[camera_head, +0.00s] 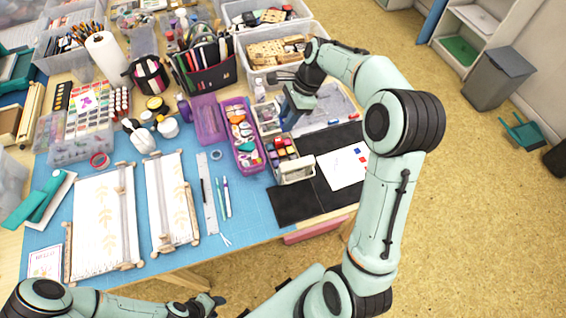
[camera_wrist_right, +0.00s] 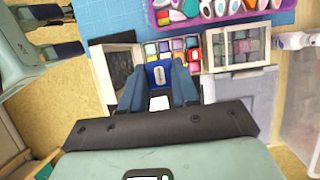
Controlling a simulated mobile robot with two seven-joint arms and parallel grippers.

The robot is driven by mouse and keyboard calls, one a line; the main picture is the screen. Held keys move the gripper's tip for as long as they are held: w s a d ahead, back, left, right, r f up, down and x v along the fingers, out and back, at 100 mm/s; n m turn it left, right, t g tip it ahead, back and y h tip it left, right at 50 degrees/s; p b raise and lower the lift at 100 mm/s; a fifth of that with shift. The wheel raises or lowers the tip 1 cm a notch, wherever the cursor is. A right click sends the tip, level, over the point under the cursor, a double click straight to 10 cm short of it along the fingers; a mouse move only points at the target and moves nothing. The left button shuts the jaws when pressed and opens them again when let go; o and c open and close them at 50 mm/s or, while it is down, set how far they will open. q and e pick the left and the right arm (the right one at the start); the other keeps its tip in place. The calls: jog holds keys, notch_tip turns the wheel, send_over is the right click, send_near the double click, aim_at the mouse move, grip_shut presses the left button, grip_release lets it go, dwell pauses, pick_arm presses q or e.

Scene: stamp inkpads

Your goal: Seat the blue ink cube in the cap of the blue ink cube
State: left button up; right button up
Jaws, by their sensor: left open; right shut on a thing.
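My right gripper (camera_head: 289,113) is over the ink-pad area at the table's right side. In the right wrist view its fingers (camera_wrist_right: 158,84) are shut on a blue block with a pale label, which looks like the blue ink cube (camera_wrist_right: 158,70). The tray of coloured ink cubes (camera_wrist_right: 178,48) lies just beyond the fingertips; the tray also shows in the head view (camera_head: 281,146). I cannot make out which piece is the blue cube's cap. My left gripper (camera_head: 207,302) is open and empty at the bottom of the head view, in front of the table.
A white box (camera_head: 295,171) stands against the ink tray. A clear case of pads (camera_wrist_right: 240,46) lies beside it. A purple tray (camera_head: 241,138) is to the left. Black mats (camera_head: 300,205) and a white sheet (camera_head: 340,170) lie nearer the front edge. Full bins crowd the back.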

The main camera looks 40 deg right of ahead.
notch_tip(320, 180, down, 15)
jog(key=shift+f+b, duration=0.1)
jog(key=shift+b, duration=0.6)
jog(key=shift+w+f, duration=0.1)
jog(key=shift+f, duration=2.15)
pick_arm(q)
jog(key=shift+s+f, duration=0.65)
jog(key=shift+f, duration=0.15)
jog(key=shift+s, duration=0.1)
pick_arm(e)
jog(key=shift+f, duration=0.2)
pick_arm(q)
jog(key=shift+f, duration=0.1)
pick_arm(e)
jog(key=o, duration=0.9)
